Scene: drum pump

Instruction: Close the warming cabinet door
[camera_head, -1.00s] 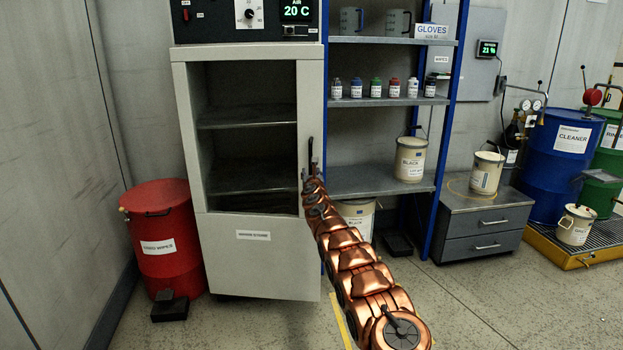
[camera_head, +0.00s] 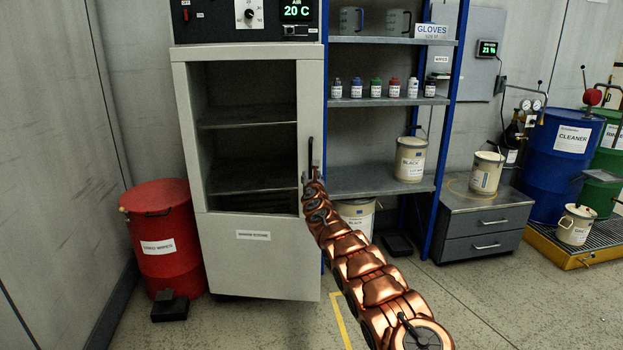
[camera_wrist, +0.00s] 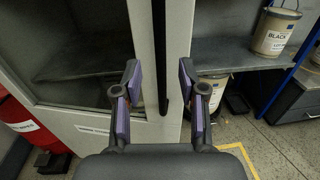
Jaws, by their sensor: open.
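The warming cabinet (camera_head: 183,110) stands left of centre in the head view. Its pale door (camera_head: 265,262) has a large window with shelves showing behind it. The door looks flush or nearly flush with the cabinet front; I cannot tell whether a small gap is left. The dark upright handle (camera_head: 310,152) is on the door's right side and also shows in the wrist view (camera_wrist: 160,45). My gripper (camera_wrist: 160,78) is open, one finger on each side of the handle's line. In the head view my gripper (camera_head: 312,175) is at the handle's lower end. Contact is unclear.
A red waste bin (camera_head: 165,235) stands left of the cabinet. A blue-posted shelf unit (camera_head: 378,180) with bottles and a bucket stands close on the right. A grey drawer unit (camera_head: 483,225) is further right. The floor in front of the cabinet is clear.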

